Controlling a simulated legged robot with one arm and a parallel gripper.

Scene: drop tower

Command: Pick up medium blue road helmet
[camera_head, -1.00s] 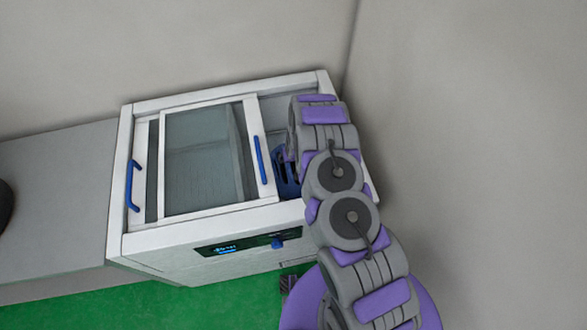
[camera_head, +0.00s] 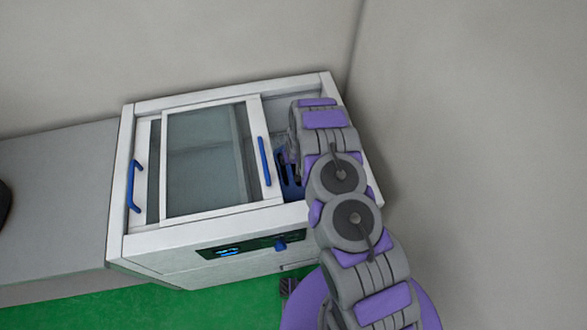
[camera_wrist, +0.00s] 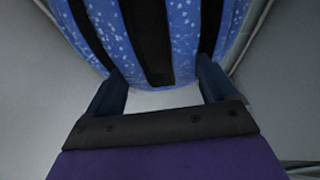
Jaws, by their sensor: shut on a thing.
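The blue road helmet (camera_wrist: 185,30), speckled with white and crossed by black vents, fills the top of the wrist view. My gripper (camera_wrist: 160,85) is shut on the helmet, with one dark blue finger at each side of its lower edge. In the head view a small blue part of the helmet (camera_head: 290,185) shows in the open right side of the white drop tower cabinet (camera_head: 125,190), beside my arm. My arm hides the rest of the helmet and my gripper there.
The glass sliding lid (camera_head: 205,160) with blue handles covers the cabinet's left and middle part. A grey bench (camera_head: 55,200) stands to the left. Walls (camera_head: 460,150) close off the back and right. Green floor (camera_head: 150,305) lies in front.

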